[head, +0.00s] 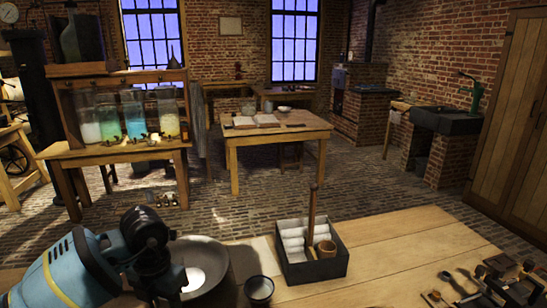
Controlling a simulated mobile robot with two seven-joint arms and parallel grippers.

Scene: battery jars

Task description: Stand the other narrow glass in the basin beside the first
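A wide grey metal basin (222,258) stands on the near wooden table, partly covered by my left arm. A pale round shape (194,281) shows inside it; I cannot tell if this is a glass. My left arm, blue and black, reaches in from the lower left over the basin's left side. My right gripper is out of view. Several glass jars with pale, green, blue and yellowish contents, one being the blue jar (133,118), stand on a wooden shelf bench (120,153) at the back left. No narrow glass can be clearly told near the basin.
A small dark cup (259,290) stands right of the basin. A black box (313,271) holds white rolls and a wooden-handled tool. Dark metal parts (510,280) lie at the near right. The table between is clear. A middle table (277,135) holds papers; a stone sink (445,121) stands back right.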

